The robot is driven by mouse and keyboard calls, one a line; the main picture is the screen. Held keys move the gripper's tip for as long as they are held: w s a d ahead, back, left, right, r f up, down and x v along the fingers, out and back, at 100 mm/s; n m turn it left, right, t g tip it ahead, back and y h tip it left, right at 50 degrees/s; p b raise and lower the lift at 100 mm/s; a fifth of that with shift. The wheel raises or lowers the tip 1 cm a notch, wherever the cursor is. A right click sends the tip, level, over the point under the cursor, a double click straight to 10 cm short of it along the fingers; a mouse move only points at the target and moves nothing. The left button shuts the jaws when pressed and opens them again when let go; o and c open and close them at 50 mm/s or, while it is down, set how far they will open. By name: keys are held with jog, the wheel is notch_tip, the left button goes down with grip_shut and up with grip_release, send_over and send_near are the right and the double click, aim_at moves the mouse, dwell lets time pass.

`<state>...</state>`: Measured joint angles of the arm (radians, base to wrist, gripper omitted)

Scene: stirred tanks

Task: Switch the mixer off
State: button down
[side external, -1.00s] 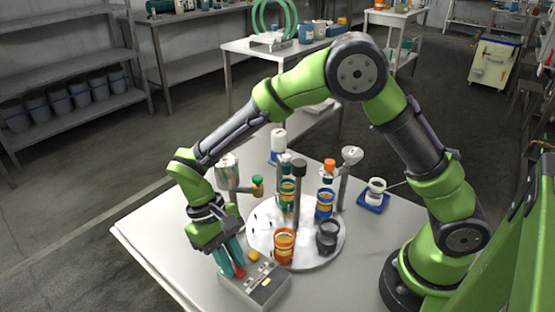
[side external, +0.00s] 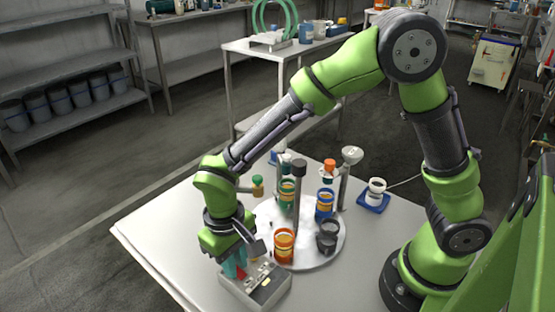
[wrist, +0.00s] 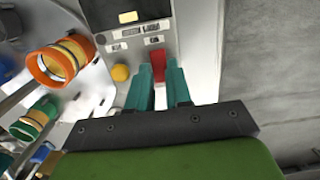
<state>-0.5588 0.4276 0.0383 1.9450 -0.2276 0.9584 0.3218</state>
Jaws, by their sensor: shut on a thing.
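The grey control box (side external: 255,288) sits at the table's front edge, below the round plate. It carries a red switch (wrist: 158,65), which also shows in the side view (side external: 241,272). My gripper (side external: 235,266) points down over the left part of the box. In the wrist view its teal fingers (wrist: 159,74) stand on either side of the red switch, shut on it. A yellow button (wrist: 120,73) is just left of the fingers. The exact contact and the switch's lower part are partly hidden by the fingers.
The round white plate (side external: 300,262) holds an orange-ringed cup (side external: 284,247), a dark cup (side external: 328,238), a blue-ringed cup (side external: 325,203) and upright posts close right of my gripper. A blue tray (side external: 373,203) lies farther right. The table's left side is clear.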

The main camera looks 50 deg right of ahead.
jog(key=c, duration=1)
grip_release()
jog(key=shift+c, duration=0.2)
jog(key=shift+r, duration=0.1)
notch_tip(320, 180, up, 17)
jog(key=w, duration=0.1)
jog(key=shift+f, duration=0.2)
jog(key=s+d+r+m+t+y, duration=0.1)
jog(key=s+d+t, duration=0.3)
jog(key=d, duration=0.5)
jog(key=s+d+r+m+t+y, duration=0.1)
jog(key=s+d+m+t, duration=0.2)
jog(key=d, duration=0.6)
jog(key=shift+s+d+r+t, duration=0.2)
jog(key=shift+s+t, duration=0.4)
jog(key=shift+s, duration=0.2)
